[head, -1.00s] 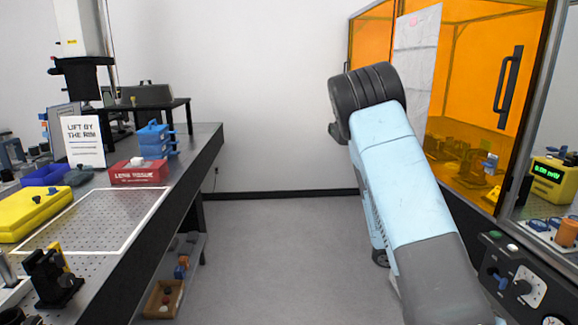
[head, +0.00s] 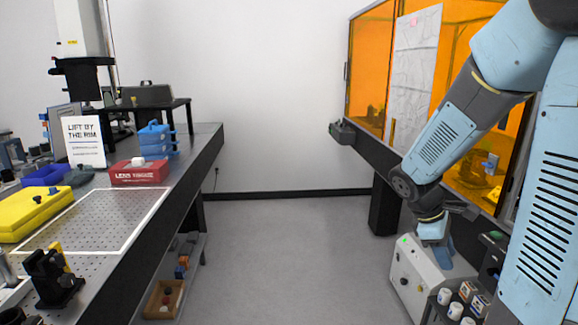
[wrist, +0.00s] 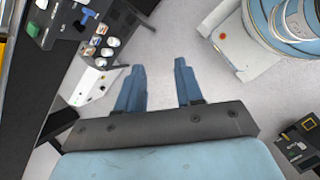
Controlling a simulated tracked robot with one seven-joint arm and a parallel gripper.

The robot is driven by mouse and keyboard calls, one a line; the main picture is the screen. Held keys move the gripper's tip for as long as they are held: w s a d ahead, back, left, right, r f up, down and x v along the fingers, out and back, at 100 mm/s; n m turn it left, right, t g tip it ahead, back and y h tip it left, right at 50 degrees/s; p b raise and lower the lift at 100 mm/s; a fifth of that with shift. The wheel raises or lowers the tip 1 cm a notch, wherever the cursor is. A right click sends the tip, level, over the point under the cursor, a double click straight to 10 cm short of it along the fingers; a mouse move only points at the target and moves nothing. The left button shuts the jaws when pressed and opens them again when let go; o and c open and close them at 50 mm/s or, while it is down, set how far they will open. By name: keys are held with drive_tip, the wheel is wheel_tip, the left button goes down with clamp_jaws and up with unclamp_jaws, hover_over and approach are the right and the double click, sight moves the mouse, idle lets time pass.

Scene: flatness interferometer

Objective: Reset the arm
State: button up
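My gripper (head: 441,250) hangs low at the right in the head view, at the end of my bent arm. It points down beside a white cabinet (head: 408,280) and appears in front of it. In the wrist view, the two blue fingers of my gripper (wrist: 158,78) stand apart with only grey floor between them. Nothing is held. The fingertips seem clear of everything, though their distance from the cabinet is hard to judge.
A small rack of white-lided jars (head: 456,308) stands close to my arm at lower right; it also shows in the wrist view (wrist: 104,42). The orange-windowed enclosure (head: 370,70) is behind. A perforated bench (head: 95,222) lines the left. The middle floor is clear.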

drive_tip(key=s+a+r+m+t+y, duration=0.5)
drive_tip(key=s+a+r+m, duration=0.5)
drive_tip(key=r, duration=0.5)
drive_tip(key=shift+s+a+r+m+t+y, duration=0.35)
drive_tip(key=shift+s+a+t, duration=0.45)
drive_tip(key=shift+a+t, duration=0.3)
